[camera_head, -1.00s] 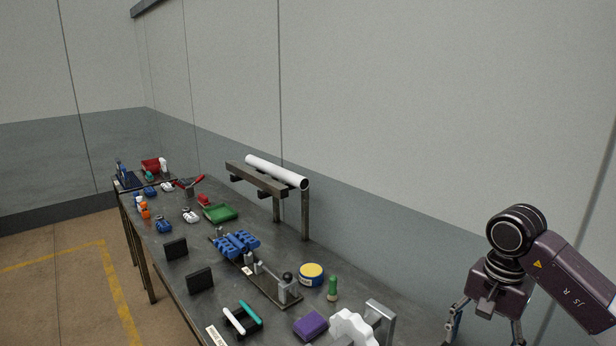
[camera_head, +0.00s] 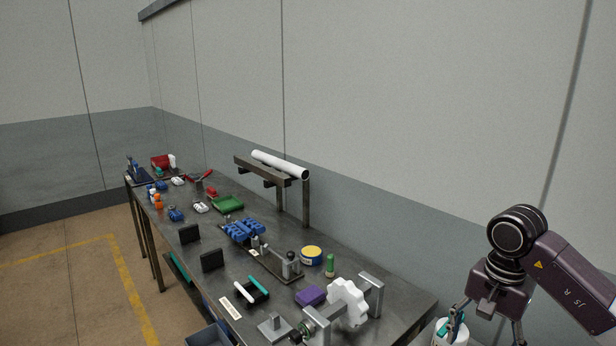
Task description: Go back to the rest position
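My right gripper (camera_head: 490,335) hangs at the lower right, pointing down, to the right of the workbench (camera_head: 405,310). Its two fingers are spread apart, but their tips are cut off by the bottom edge. I see nothing clearly between them. A white item with a teal part (camera_head: 452,330) shows beside the left finger; whether they touch I cannot tell. My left gripper is not in view.
The bench carries a white toothed wheel (camera_head: 347,304), a purple block (camera_head: 311,295), a yellow-topped tin (camera_head: 311,255), blue parts (camera_head: 242,230) and a green tray (camera_head: 228,204). A white tube (camera_head: 280,164) lies on a raised rack. Yellow-lined floor (camera_head: 75,290) is open at left.

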